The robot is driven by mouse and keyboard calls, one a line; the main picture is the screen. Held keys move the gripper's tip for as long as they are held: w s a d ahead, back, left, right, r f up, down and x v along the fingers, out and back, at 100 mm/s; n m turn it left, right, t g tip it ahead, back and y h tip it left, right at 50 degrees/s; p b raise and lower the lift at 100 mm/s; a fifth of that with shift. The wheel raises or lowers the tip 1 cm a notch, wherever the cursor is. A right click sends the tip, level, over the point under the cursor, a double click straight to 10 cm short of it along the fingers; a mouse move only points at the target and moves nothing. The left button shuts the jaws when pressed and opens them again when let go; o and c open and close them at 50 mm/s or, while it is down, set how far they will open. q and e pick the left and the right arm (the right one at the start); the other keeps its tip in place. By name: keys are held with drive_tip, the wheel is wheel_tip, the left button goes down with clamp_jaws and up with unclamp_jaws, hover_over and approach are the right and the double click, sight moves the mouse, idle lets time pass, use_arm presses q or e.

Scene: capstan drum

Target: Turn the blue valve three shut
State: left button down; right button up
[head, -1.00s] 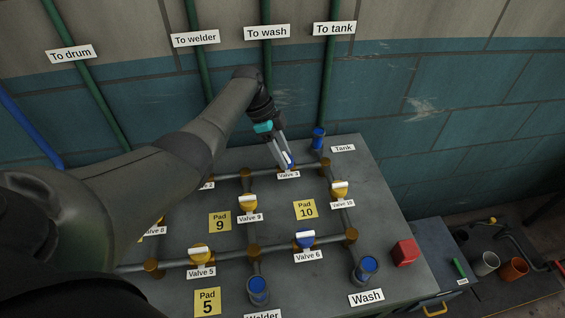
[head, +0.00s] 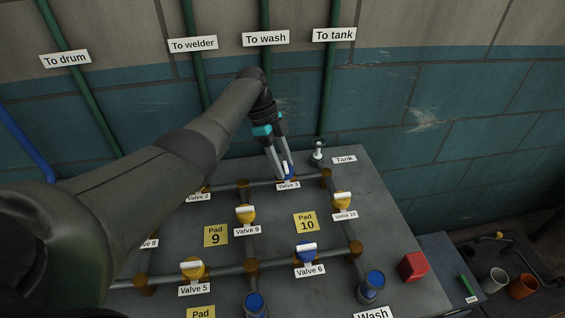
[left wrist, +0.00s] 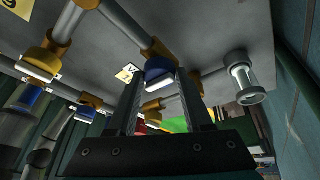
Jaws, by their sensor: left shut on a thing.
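Valve three, a blue valve (head: 289,173) with a white handle bar, sits on the back pipe of the grey panel, above its "Valve 3" label (head: 288,185). My left gripper (head: 281,168) reaches down from above and is shut on its handle. In the head view the white bar looks set across the pipe, partly hidden by the fingers. In the left wrist view the blue valve (left wrist: 160,70) lies between the two fingers (left wrist: 160,95). The Tank sight glass (head: 318,152) looks clear, and it also shows clear in the left wrist view (left wrist: 242,78). My right gripper is out of view.
Blue valve 6 (head: 306,254) and yellow valves 9 (head: 245,213), 10 (head: 342,200) and 5 (head: 192,268) stand on nearby pipes. The Wash glass (head: 371,285) shows blue. A red block (head: 413,266) sits at the panel's right. The wall rises close behind.

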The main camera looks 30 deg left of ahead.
use_arm(q)
drive_tip(key=shift+c, duration=1.5)
unclamp_jaws()
drive_tip(key=shift+d, duration=0.1)
drive_tip(key=shift+r, duration=0.1)
drive_tip(key=v, duration=1.5)
drive_tip(key=shift+p, duration=0.35)
